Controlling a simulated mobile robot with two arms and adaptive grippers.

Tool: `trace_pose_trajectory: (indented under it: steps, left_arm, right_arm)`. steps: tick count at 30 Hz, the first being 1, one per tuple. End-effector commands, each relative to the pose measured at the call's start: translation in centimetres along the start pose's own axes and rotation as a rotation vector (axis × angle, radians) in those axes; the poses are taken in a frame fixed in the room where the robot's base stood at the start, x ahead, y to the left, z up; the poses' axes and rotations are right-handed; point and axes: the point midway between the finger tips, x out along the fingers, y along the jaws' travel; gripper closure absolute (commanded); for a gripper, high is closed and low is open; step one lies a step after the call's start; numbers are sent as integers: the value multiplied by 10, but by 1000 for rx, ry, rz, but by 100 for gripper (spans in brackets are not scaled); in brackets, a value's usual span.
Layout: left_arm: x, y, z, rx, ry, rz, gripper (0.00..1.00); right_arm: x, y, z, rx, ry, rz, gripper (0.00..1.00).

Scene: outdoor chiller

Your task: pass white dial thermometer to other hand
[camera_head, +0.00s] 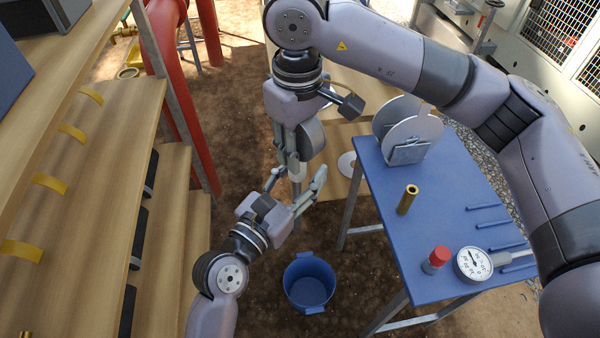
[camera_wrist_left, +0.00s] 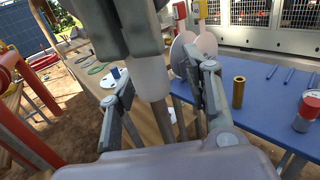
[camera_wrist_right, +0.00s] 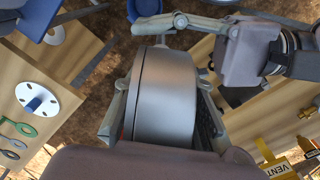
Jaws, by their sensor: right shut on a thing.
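My right gripper (camera_head: 291,158) points down and is shut on the dial thermometer (camera_head: 311,138), seen edge-on as a round grey case. In the right wrist view its silver case (camera_wrist_right: 166,95) fills the space between the fingers; its face is turned out of sight. A pale stem-like part (camera_wrist_left: 154,100) hangs down between the fingers of my left gripper (camera_wrist_left: 165,80). The left gripper, also in the head view (camera_head: 297,180), is open just below the right one, its fingers apart on both sides of that part. Whether they touch it cannot be told.
A blue table (camera_head: 450,185) on the right holds another dial thermometer (camera_head: 474,264), a red-capped cylinder (camera_head: 437,259), a brass cylinder (camera_head: 407,199), blue rods and upright discs (camera_head: 412,135). A blue bucket (camera_head: 309,283) stands below. Wooden shelves (camera_head: 105,150) line the left.

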Motion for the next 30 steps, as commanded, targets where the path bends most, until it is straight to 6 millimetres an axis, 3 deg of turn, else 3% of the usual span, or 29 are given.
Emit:
trace_pose_trajectory:
  steps: [18, 23, 24, 30]
  left_arm:
    - [0, -3, 1, -3, -1, -8, 98]
    - [0, -4, 1, -4, -1, -10, 100]
    - [0, -4, 2, -4, -2, -10, 100]
    - [0, -2, 1, -2, -2, -5, 100]
  right_arm:
    - [-1, 0, -2, 2, 9, -1, 100]
    - [-1, 0, -2, 3, 10, 0, 100]
    - [-1, 0, -2, 3, 10, -1, 73]
    - [-1, 0, -1, 1, 6, -1, 60]
